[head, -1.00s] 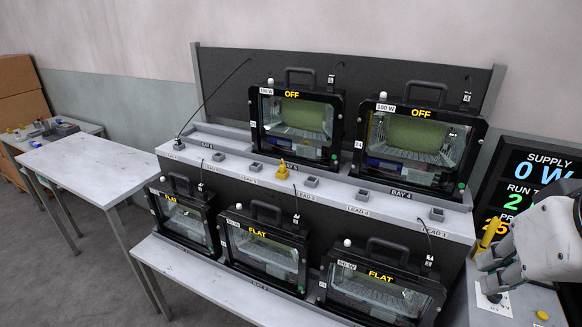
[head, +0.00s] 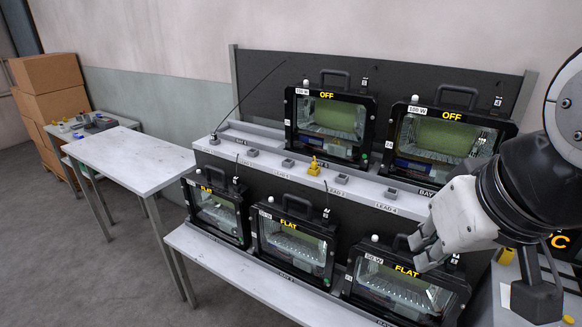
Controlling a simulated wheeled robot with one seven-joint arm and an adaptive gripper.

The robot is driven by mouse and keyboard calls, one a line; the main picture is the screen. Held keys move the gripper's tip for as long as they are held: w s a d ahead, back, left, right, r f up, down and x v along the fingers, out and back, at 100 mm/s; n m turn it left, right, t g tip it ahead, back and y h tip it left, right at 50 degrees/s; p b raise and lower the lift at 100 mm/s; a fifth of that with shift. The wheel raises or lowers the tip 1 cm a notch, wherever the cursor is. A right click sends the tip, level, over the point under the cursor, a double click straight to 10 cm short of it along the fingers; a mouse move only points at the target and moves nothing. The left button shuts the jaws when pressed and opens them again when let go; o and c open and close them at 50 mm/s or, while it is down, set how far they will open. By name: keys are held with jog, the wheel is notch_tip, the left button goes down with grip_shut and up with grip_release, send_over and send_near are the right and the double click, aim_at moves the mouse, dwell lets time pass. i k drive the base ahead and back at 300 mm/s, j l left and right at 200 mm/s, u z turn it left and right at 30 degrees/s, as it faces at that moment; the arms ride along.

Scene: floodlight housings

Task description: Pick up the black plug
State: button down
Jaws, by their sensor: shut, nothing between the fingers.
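A small dark plug-like piece (head: 214,138) stands at the left end of the upper shelf, at the foot of a long slanting black cable. It looks like the black plug, but it is too small to be sure. A yellow plug (head: 314,166) stands farther right on the same shelf. My gripper (head: 424,251) is shut and empty. It appears in front of the right-hand lower floodlight, well to the right of both plugs. My arm covers part of the shelf's right end and the display.
Floodlight housings marked OFF (head: 328,125) stand behind the shelf, and ones marked FLAT (head: 295,242) stand on the lower bench (head: 225,262). Grey sockets (head: 288,163) line the shelf. A bare white table (head: 135,160) stands left, with cardboard boxes (head: 58,85) beyond.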

aim_at(326, 215)
jog(key=i+j, duration=0.45)
jog(key=j, duration=0.3)
jog(key=i+j, duration=0.25)
jog(key=j+z, duration=0.05)
jog(key=j, duration=0.05)
